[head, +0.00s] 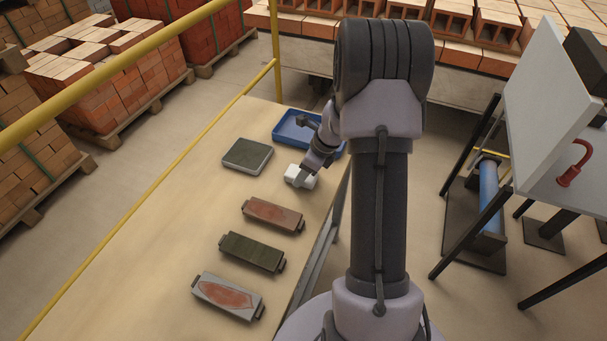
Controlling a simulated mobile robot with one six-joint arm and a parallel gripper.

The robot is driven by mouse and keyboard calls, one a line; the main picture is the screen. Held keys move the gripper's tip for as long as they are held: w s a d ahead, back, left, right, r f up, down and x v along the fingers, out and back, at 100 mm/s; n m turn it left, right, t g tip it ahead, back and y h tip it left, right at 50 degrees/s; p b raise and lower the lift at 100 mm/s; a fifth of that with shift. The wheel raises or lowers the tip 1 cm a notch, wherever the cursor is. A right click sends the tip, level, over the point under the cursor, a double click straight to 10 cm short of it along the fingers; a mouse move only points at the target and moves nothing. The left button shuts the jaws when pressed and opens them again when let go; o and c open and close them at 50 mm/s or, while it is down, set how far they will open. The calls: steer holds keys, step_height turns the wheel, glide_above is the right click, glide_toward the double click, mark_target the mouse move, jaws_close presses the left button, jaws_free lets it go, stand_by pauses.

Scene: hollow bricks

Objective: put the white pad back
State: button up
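The white pad (291,173) is a small pale block near the right edge of the wooden table (150,240), just in front of a blue tray (284,132). My gripper (303,178) points down at the white pad and overlaps it in the head view. The fingers cover part of the pad. I cannot tell whether they are closed on it or only beside it, nor whether the pad is resting on the table or slightly lifted. My arm hides part of the tray's right side.
A dark flat block with a grey-green top (247,156) lies left of the pad. Nearer are a reddish block (272,215), a dark green block (253,251) and a grey block with a red patch (228,296). The table's left side is clear, along a yellow rail (150,226).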

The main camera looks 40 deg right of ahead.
steer(key=shift+f, duration=0.2)
steer(key=o, duration=1.2)
steer(key=shift+r, duration=0.1)
steer(key=shift+r, duration=0.1)
